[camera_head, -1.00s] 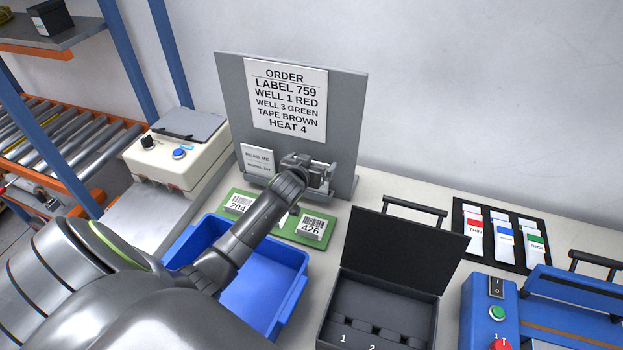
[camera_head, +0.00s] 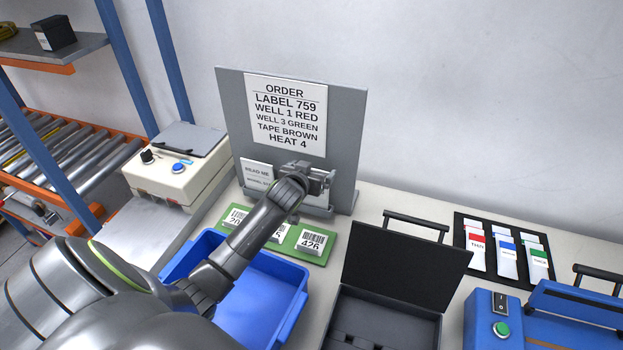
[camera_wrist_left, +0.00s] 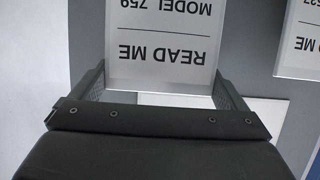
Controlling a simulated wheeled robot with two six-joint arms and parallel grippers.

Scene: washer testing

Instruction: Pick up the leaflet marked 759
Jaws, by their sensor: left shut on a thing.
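The leaflet marked READ ME, MODEL 759 (camera_wrist_left: 160,25) is upside down in the left wrist view, between the two fingers of my left gripper (camera_wrist_left: 163,85). The gripper is shut on its lower part. In the head view my left gripper (camera_head: 318,180) is at the lower front of the grey board (camera_head: 345,110), and it hides most of that leaflet. Another READ ME leaflet (camera_head: 257,174) is left of the gripper, and a leaflet edge also shows at the right of the left wrist view (camera_wrist_left: 298,45). My right gripper is not in view.
An order sheet (camera_head: 286,112) on the board reads label 759. Below lie a green mat (camera_head: 282,246) with barcode cards, a blue bin (camera_head: 295,312) and an open black case (camera_head: 405,258). Coloured packets (camera_head: 507,258) and a blue machine (camera_head: 482,312) are at right.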

